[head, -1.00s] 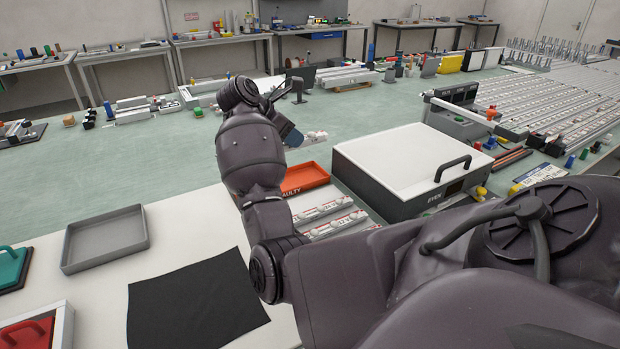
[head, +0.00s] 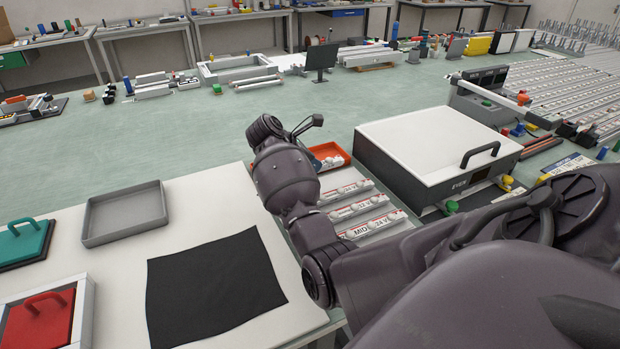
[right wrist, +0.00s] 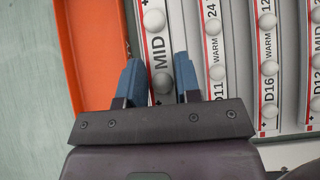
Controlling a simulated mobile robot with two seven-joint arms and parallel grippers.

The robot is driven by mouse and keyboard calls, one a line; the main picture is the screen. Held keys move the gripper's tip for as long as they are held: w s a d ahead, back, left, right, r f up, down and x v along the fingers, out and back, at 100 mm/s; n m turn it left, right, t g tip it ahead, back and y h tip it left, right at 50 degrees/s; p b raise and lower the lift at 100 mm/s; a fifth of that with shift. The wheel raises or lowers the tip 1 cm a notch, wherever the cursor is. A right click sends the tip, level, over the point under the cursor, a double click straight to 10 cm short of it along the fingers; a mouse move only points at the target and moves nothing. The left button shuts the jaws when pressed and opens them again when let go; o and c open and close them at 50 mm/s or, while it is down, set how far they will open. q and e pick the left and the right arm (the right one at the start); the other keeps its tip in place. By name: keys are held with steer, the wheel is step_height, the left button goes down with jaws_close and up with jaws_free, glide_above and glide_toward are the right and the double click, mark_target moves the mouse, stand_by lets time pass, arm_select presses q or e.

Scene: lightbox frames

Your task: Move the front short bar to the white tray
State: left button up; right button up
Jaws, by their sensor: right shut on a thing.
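My right gripper (right wrist: 158,65) has its blue fingers on both sides of a short white bar (right wrist: 163,60) marked "MID", with round white bulbs and a red edge. It is shut on this bar. In the head view my forearm hides the fingers; a white bulbed piece (head: 328,163), apparently the bar's end, shows over the orange tray (head: 338,152). The bar's height above what lies below is unclear. More labelled bars (head: 375,222) lie in rows in front of the orange tray. No plainly white tray stands out nearby; a grey tray (head: 95,238) is at left. My left gripper is not in view.
A large white-topped box (head: 430,140) with a black handle stands right of the bars. A black cloth (head: 215,290) lies on the white table (head: 215,195). Red (head: 40,318) and teal (head: 22,243) handled lids are at far left.

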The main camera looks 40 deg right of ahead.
steer(key=shift+f, duration=2.65)
steer(key=shift+f+b, duration=0.15)
steer(key=shift+b, duration=0.2)
steer(key=o, duration=0.9)
steer(key=shift+o, duration=0.2)
steer(key=shift+r, duration=0.25)
steer(key=v, duration=1.2)
steer(key=shift+f, duration=0.1)
